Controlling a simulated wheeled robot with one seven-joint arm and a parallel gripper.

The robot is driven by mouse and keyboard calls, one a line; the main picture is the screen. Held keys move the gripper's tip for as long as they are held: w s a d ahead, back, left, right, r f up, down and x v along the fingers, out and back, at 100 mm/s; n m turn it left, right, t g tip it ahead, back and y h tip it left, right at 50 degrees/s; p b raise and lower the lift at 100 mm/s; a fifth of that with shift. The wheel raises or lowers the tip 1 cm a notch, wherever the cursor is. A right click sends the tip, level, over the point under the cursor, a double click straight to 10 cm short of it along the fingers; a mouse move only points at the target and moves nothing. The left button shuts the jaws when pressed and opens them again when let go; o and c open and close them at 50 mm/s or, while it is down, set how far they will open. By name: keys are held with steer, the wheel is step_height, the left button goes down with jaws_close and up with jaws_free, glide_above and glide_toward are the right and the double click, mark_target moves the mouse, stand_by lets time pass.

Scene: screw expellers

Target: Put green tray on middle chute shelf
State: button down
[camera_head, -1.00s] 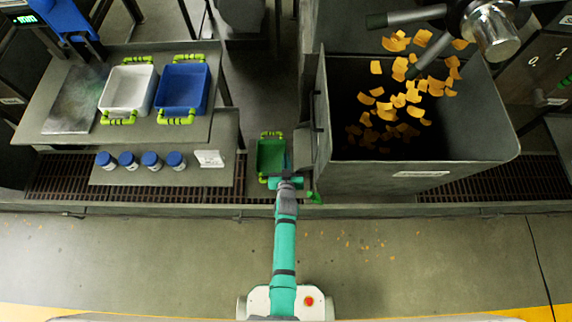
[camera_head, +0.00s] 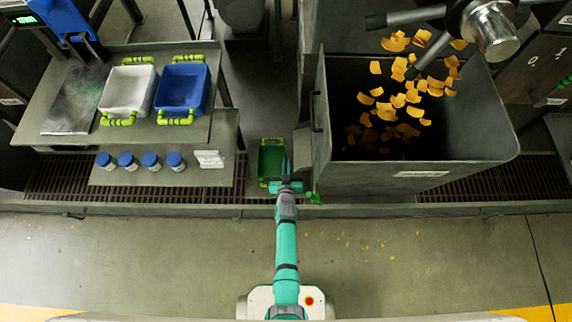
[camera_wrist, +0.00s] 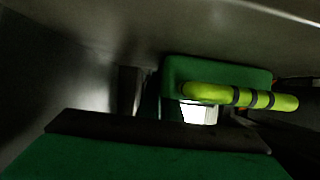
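The green tray (camera_head: 271,163) with lime handles is in the gap between the left workbench and the big grey bin in the head view. My gripper (camera_head: 287,180) is at the tray's near right corner and overlaps its near end. Its fingers are too small and covered to tell whether they grip the tray. In the wrist view a green wall with a lime, black-banded handle (camera_wrist: 240,97) shows ahead. A broad green surface with a dark edge fills the bottom; I cannot tell what part it is. I cannot make out a separate middle chute shelf.
A white tray (camera_head: 128,90) and a blue tray (camera_head: 182,89) stand on the workbench (camera_head: 60,125). Several blue-lidded jars (camera_head: 150,160) and a white card (camera_head: 209,159) are on the lower shelf. The grey bin (camera_head: 470,120) with orange flakes is close on the right. Open floor lies in front.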

steer(key=c, duration=2)
jaws_free()
steer(key=shift+f, duration=0.1)
steer(key=v, duration=1.2)
steer(key=s+r+t, duration=0.2)
steer(key=s+r, duration=2.4)
steer(key=r, duration=0.5)
steer(key=shift+s+r, duration=0.2)
steer(key=shift+s, duration=0.2)
